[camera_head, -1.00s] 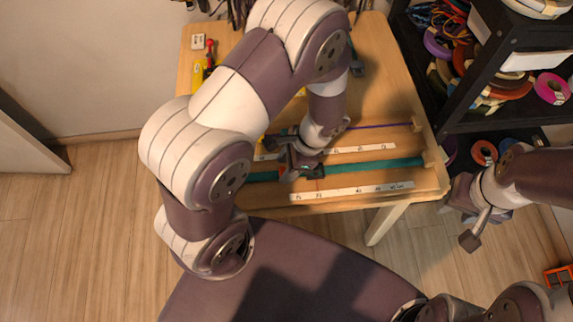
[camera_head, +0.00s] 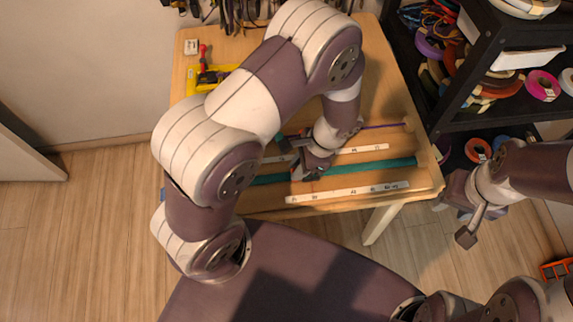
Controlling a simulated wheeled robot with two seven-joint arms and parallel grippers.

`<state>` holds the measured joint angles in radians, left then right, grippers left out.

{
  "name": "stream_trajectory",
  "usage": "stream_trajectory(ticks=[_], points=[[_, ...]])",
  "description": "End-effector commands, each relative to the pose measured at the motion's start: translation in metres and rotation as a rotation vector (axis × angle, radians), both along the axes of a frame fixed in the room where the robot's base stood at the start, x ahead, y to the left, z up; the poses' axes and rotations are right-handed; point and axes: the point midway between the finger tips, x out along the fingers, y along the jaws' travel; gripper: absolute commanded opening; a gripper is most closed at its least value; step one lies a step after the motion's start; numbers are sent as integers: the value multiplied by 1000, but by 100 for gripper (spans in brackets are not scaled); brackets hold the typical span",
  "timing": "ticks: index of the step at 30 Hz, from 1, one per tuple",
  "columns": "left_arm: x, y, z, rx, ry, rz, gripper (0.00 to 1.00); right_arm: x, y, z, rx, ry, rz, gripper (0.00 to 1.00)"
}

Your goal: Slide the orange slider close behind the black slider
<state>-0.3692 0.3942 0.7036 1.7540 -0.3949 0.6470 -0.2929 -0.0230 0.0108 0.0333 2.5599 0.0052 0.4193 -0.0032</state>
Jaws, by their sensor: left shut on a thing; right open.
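My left gripper (camera_head: 309,170) is low over the wooden table (camera_head: 240,206), at the teal cord (camera_head: 380,165). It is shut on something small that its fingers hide. I cannot make out an orange slider or a black slider; my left arm and gripper cover much of the cords. A purple cord (camera_head: 385,126) runs behind, roughly parallel to the teal one. My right gripper (camera_head: 464,212) is open and empty, off the table's right edge.
White marked strips lie along the cords, one in front (camera_head: 350,193) and one between (camera_head: 365,150). A yellow fixture (camera_head: 205,78) with a red handle stands at the table's back left. A black shelf (camera_head: 480,110) with coils stands at the right.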

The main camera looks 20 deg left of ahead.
Motion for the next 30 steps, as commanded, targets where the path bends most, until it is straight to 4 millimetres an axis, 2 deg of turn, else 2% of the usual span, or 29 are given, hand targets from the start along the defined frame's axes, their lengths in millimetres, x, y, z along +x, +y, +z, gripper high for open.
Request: stream_trajectory(ticks=[8,9,10,11,18,21,23,30], points=[[2,-1,1,-1,-3,0,0,0,0,0,0,0,0,43],[2,-1,1,-1,-3,0,35,0,0,0,0,0,0,43],[2,-1,1,-1,-3,0,44,0,0,0,0,0,0,43],[2,-1,1,-1,-3,0,49,0,0,0,0,0,0,43],[1,-1,1,0,-1,0,49,0,0,0,0,0,0,43],[3,-4,7,-1,-4,0,49,0,0,1,0,0,0,43],[6,-7,17,-1,-5,-2,49,0,0,2,0,0,0,43],[18,-29,77,-3,-7,-1,49,0,0,6,0,0,0,43]])
